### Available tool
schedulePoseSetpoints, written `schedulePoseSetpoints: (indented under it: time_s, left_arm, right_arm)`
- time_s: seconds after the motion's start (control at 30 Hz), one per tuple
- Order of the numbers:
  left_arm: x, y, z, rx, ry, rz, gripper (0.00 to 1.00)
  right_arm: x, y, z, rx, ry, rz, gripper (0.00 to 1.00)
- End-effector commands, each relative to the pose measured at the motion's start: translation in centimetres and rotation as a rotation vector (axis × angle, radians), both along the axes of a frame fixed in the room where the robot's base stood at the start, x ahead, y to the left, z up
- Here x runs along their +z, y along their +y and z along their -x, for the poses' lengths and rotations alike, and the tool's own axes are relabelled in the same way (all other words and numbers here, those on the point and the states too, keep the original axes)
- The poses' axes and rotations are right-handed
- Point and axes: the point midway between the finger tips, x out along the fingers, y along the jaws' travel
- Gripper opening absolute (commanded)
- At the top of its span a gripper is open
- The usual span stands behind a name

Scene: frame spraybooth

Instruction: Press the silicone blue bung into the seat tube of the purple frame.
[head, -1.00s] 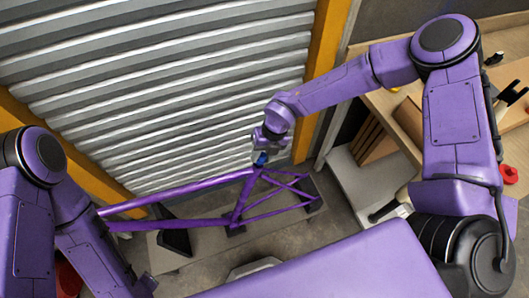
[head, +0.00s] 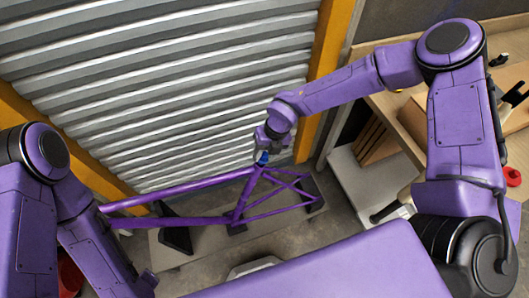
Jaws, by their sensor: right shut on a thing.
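The purple frame (head: 180,187) stands on black supports on a low grey platform, in front of the shutter. The top of its seat tube (head: 255,174) is just below my right gripper (head: 263,152). My right gripper is shut on the blue bung (head: 262,158), which is at or just over the tube's upper end. I cannot tell whether the bung is inside the tube. My left arm comes in at the left near the frame's front end, and its gripper is hidden.
A corrugated grey shutter (head: 160,80) with yellow posts (head: 328,55) stands close behind the frame. A wooden bench (head: 410,120) with several items and a grey surface (head: 350,185) are at the right. A red object (head: 513,176) lies at the far right.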

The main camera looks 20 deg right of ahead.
Motion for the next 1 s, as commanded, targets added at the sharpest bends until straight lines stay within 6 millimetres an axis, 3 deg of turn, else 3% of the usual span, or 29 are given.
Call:
schedulePoseSetpoints:
  time_s: [1.0]
  left_arm:
    - [-1.2, 0.0, 0.0, 0.000, 0.000, 0.000, 0.56]
  right_arm:
    - [-1.4, 0.4, 0.0, 0.001, 0.000, 0.000, 0.09]
